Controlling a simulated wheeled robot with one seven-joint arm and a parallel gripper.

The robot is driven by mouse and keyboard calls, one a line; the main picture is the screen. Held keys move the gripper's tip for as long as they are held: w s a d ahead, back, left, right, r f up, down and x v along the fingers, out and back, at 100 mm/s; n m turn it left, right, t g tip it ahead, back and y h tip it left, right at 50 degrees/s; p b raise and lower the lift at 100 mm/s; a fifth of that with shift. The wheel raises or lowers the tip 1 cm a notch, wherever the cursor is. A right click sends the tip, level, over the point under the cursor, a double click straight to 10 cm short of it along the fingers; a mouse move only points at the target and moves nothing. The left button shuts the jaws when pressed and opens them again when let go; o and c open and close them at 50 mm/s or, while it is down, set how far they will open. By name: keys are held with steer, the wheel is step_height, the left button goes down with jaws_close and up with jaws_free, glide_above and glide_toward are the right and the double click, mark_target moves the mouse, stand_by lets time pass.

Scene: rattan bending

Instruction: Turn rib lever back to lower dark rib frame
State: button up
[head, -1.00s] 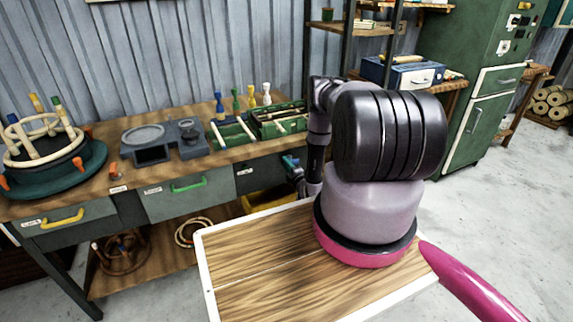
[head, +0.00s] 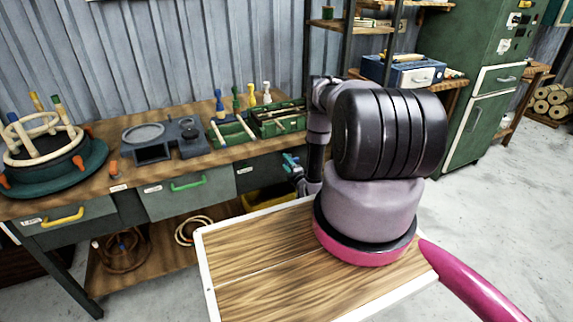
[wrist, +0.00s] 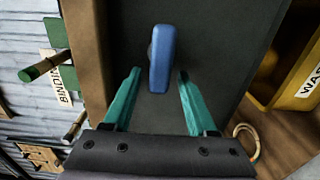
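A blue upright lever (wrist: 161,60), apparently the rib lever, stands out from a dark panel (wrist: 220,45) in the wrist view. My gripper (wrist: 160,75) is open. Its two teal fingers are on either side of the lever's lower part, with a gap on both sides and no contact visible. In the head view my gripper (head: 290,161) is at the right end of the workbench, and I cannot make out the lever there. I cannot clearly identify the dark rib frame; a dark drum with a pale ring and coloured posts (head: 45,145) stands on the bench's left.
The workbench (head: 110,172) carries a grey device (head: 160,140) and green trays (head: 275,120). A yellow bin (wrist: 285,75) is right of the panel in the wrist view, with a pale ring (wrist: 247,140) below. A wooden-topped surface (head: 265,265) is in front of me.

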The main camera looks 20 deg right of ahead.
steer(key=s, duration=1)
steer(key=shift+s+d, duration=0.15)
steer(key=shift+s, duration=0.25)
steer(key=shift+s, duration=0.1)
